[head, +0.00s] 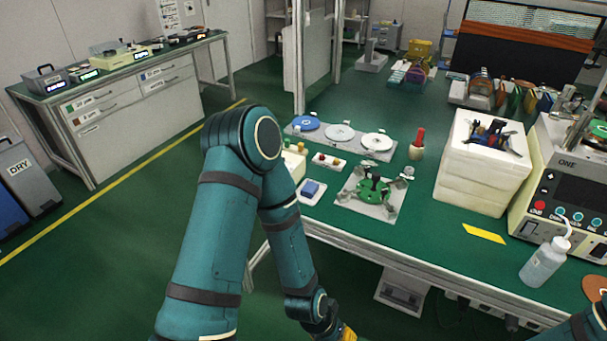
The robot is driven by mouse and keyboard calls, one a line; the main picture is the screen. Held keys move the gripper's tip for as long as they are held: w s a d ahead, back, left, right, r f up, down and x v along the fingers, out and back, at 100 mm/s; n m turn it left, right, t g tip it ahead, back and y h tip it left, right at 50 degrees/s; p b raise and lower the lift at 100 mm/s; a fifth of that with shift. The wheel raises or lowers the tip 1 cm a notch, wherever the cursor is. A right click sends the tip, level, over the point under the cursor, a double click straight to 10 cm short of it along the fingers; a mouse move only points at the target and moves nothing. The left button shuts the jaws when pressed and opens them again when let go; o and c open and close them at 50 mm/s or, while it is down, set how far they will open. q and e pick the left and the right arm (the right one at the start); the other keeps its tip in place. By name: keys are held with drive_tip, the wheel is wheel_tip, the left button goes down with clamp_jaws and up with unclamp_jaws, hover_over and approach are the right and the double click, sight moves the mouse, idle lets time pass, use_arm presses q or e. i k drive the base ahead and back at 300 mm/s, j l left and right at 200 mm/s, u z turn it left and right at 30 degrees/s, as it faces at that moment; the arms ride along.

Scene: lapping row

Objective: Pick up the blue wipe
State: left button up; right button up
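The blue wipe (311,187) looks like a small folded blue pad. It lies on a small white tray (302,197) near the bench's front left edge. My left arm comes in from the left and bends down in front of the bench edge, with its upper part just left of the tray. Its wrist reaches the bottom edge of the picture, below and apart from the wipe, and its fingers are cut off. Only a bit of my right arm shows at the bottom right corner, and its gripper is out of view.
Right of the wipe, a plate with a green disc (373,191) and a red-handled tool (418,143) stand on the green bench. Behind are three round discs on a grey plate (391,153). A squeeze bottle (543,264), white block (478,172) and machine (570,190) are farther right.

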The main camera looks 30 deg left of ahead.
sight(310, 188)
drive_tip(key=u, duration=0.9)
drive_tip(key=j+z, duration=0.1)
drive_tip(key=z, duration=0.35)
drive_tip(key=i+j+z, duration=0.1)
drive_tip(key=z, duration=0.35)
drive_tip(key=j+z, duration=0.2)
drive_tip(key=z, duration=0.25)
drive_tip(key=j+z, duration=0.25)
drive_tip(key=j, duration=0.2)
drive_tip(key=j+z, duration=0.25)
drive_tip(key=j, duration=0.25)
